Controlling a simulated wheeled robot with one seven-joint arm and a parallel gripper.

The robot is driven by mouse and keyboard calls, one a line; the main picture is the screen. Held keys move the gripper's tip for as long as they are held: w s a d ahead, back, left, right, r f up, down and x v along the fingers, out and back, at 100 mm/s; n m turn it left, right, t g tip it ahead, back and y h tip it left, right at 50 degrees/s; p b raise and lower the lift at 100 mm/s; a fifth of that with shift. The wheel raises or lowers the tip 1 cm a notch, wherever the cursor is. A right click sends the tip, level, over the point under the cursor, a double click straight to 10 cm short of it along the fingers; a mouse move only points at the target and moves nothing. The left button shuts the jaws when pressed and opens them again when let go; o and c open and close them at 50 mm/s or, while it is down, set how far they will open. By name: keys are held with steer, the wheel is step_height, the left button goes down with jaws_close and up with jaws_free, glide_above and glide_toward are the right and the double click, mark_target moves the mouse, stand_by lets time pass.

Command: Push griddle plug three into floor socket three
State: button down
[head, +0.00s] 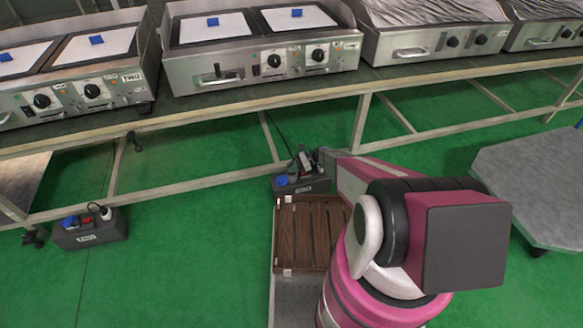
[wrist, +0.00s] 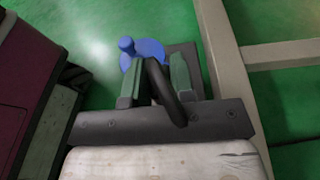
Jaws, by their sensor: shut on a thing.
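The floor socket box (head: 312,187), dark grey with a pale label too small to read, stands under the bench. Its round blue cover (head: 282,181) is at the left; the blue cover also shows beyond the fingers in the wrist view (wrist: 147,48). My gripper (head: 308,160) is low over this box, its fingers mostly hidden by my arm. In the wrist view my gripper (wrist: 157,80) is shut on the griddle plug, with its black cable (wrist: 166,92) looping between the fingers. The plug body and its contact with the socket are hidden there.
A bench leg (wrist: 225,60) stands close to the right of the gripper. Another floor socket box (head: 90,236) with a white plug sits at the left. A brown slatted crate (head: 311,236) is in front. Griddles (head: 262,50) line the bench above. Green floor between boxes is clear.

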steer(key=shift+f, duration=0.55)
steer(key=c, duration=0.9)
jaws_free()
steer(key=v, duration=1)
steer(key=shift+w+d+r, duration=0.1)
steer(key=shift+w+d, duration=0.05)
steer(key=shift+d, duration=0.2)
steer(key=s+d+r+n+t+h, duration=0.1)
steer(key=s+d+r+n+h, duration=0.2)
steer(key=s+r, duration=0.4)
steer(key=s+d+r+n+t+h, duration=0.1)
steer(key=s+d+r+n+h, duration=0.2)
steer(key=r, duration=1.2)
steer(key=s+d+r+n+t+h, duration=0.2)
steer(key=s+d+r+n+h, duration=0.1)
steer(key=s+r+n+h, duration=0.5)
steer(key=shift+s+r+n, duration=0.4)
steer(key=shift+s+r, duration=1.25)
steer(key=shift+s, duration=0.15)
